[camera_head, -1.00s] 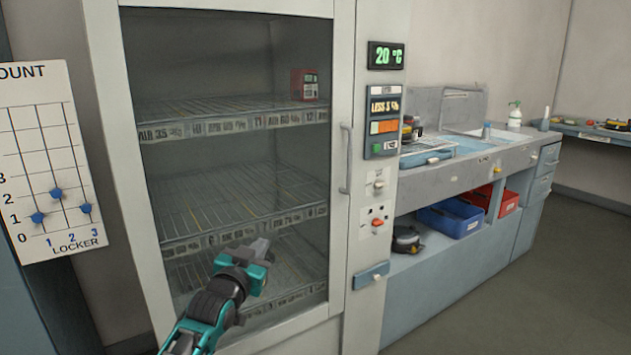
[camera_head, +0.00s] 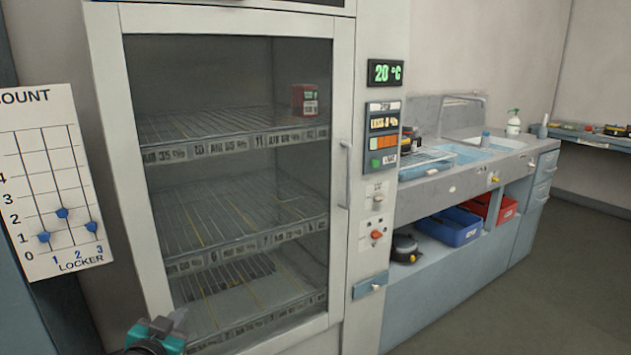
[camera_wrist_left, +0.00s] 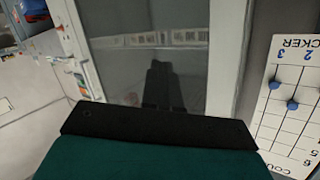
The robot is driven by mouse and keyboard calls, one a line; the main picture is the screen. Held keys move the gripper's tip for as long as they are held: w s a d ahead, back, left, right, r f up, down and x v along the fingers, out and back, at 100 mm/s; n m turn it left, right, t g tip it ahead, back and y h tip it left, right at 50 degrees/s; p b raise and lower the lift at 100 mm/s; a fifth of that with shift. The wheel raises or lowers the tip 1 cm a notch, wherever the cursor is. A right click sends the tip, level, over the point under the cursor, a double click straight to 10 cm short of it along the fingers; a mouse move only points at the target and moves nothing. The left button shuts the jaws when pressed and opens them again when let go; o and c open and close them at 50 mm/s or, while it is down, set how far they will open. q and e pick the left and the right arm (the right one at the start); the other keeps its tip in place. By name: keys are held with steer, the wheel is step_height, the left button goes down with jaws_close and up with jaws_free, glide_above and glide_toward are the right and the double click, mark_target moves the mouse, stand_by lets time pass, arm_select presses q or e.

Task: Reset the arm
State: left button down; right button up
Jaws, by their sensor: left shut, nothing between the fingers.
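My left gripper (camera_head: 172,328) shows at the bottom left of the head view, with its teal body cut off by the lower edge. It is low in front of the glass-doored cabinet (camera_head: 345,90). In the left wrist view its dark fingers (camera_wrist_left: 160,82) are together with nothing between them, in front of the cabinet's glass. My right gripper is not in view.
The cabinet door looks shut, with a red box (camera_head: 305,100) on its top shelf. A locker count board (camera_head: 22,150) with blue sliders is at left. A sink counter (camera_head: 455,185) with blue and red bins stands at right. Open floor (camera_head: 540,290) lies front right.

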arm_select(q)
steer(key=s+d+f+g, duration=0.1)
steer(key=s+d+f, duration=0.2)
steer(key=s, duration=0.6)
steer(key=s+d+f+g+h, duration=0.1)
steer(key=s+d+f+g, duration=0.1)
steer(key=s+f, duration=0.4)
steer(key=s+d+f+n+g, duration=0.1)
steer(key=s+d+f, duration=0.4)
steer(key=s, duration=0.7)
steer(key=shift+s+g+h, duration=0.2)
steer(key=shift+g+h, duration=0.1)
steer(key=shift+h, duration=0.1)
